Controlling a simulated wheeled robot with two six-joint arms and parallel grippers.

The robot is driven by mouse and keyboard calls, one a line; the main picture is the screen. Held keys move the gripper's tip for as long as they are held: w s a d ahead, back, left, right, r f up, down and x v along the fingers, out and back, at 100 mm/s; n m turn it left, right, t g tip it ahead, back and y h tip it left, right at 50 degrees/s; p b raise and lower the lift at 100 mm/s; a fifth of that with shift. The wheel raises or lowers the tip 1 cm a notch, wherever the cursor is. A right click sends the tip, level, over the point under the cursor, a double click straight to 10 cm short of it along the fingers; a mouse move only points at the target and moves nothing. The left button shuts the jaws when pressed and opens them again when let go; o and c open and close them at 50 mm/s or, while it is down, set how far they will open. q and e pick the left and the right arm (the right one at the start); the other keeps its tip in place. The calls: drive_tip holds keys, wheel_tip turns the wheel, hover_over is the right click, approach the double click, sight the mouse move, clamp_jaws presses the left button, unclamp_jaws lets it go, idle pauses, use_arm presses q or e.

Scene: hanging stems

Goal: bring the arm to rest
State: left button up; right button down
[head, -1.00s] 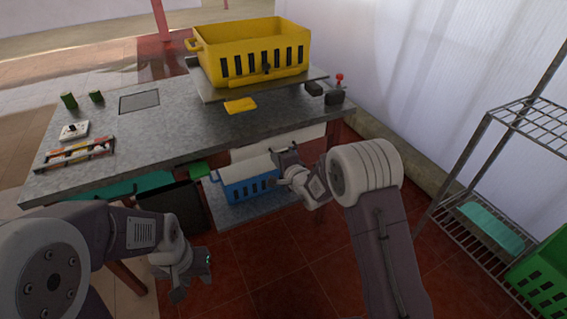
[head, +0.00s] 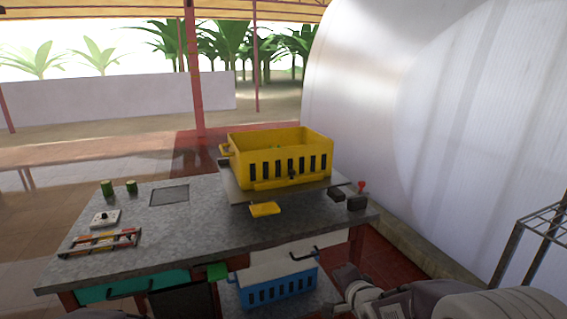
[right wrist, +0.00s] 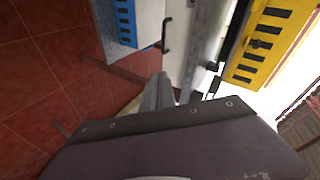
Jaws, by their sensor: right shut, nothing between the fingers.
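My right gripper (head: 345,282) shows at the bottom right of the head view, in front of the table's right end and right of the blue crate (head: 278,284). In the right wrist view its fingers (right wrist: 158,92) are together with nothing between them. The blue crate also shows at the top of that view (right wrist: 126,20), apart from the fingers. My left gripper is out of view; only a sliver of my left arm shows at the bottom edge of the head view.
The metal table (head: 190,228) bears a yellow crate (head: 238,165) on a raised plate, two green cylinders and a rack (head: 98,243) of coloured items. A wire shelf (head: 545,225) stands at the right. Red tiled floor (right wrist: 45,85) lies beside the blue crate.

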drive_tip(key=s+d+f+n+g, duration=0.1)
drive_tip(key=s+f+n+g, duration=0.25)
drive_tip(key=s, duration=0.35)
drive_tip(key=s+d+f+n+g+h, duration=0.1)
drive_tip(key=s+f+n+g, duration=0.25)
drive_tip(key=s, duration=0.45)
drive_tip(key=s+d+f+n+g, duration=0.1)
drive_tip(key=s+f+n+g, duration=0.25)
drive_tip(key=s, duration=0.35)
wheel_tip(320, 180, up, 23)
drive_tip(key=s+n+p, duration=0.1)
drive_tip(key=p, duration=2.2)
drive_tip(key=shift+a+n+p, duration=0.25)
drive_tip(key=shift+n+p, duration=0.1)
drive_tip(key=shift+p, duration=0.05)
drive_tip(key=shift+s, duration=0.1)
